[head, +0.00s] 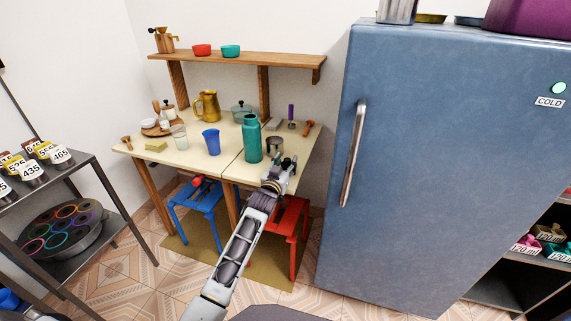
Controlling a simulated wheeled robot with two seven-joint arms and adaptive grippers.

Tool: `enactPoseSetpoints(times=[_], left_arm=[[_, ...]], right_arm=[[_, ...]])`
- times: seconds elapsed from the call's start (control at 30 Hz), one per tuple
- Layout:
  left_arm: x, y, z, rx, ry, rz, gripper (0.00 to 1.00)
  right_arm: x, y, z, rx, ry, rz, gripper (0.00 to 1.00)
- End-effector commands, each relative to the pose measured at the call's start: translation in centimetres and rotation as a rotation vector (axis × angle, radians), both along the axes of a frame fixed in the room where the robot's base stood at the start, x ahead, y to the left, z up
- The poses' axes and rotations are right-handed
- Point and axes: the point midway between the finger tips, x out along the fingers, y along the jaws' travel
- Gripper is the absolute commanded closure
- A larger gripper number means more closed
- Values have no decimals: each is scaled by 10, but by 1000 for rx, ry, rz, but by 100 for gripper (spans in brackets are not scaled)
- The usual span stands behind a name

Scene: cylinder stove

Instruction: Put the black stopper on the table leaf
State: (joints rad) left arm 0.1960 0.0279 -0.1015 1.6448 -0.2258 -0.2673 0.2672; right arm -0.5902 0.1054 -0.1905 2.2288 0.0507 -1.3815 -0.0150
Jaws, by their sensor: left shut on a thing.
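The table has a pale top split by a seam, and its right part, the table leaf (234,172), lies in front of the teal bottle (252,138). My left gripper (284,163) is over the front right of this leaf, to the right of the bottle. It is shut on a small dark thing that looks like the black stopper; the fingers hide most of it. I cannot tell whether it touches the leaf. A dark metal cup (274,144) stands just behind the gripper. My right gripper is not in view.
A blue cup (211,141), a yellow jug (207,105) and a green pot (241,112) stand on the table. A blue fridge (450,150) rises on the right. Blue (197,201) and red (291,212) stools are below. The leaf's front left is bare.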

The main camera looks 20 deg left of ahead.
Motion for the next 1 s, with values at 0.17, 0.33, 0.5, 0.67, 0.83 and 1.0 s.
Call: enactPoseSetpoints(times=[0.17, 0.33, 0.5, 0.67, 0.83, 1.0], left_arm=[[0, 0, -2, 0, 1, 0, 42], [0, 0, -2, 0, 1, 0, 33], [0, 0, -2, 0, 1, 0, 33], [0, 0, 1, 1, 0, 0, 33], [-6, 0, 1, 0, 1, 0, 33], [-16, 1, 1, 0, 1, 0, 33]], right_arm=[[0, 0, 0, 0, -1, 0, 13], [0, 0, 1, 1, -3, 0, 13], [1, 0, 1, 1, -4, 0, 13], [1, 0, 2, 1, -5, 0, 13], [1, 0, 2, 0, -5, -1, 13], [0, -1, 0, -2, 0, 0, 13]])
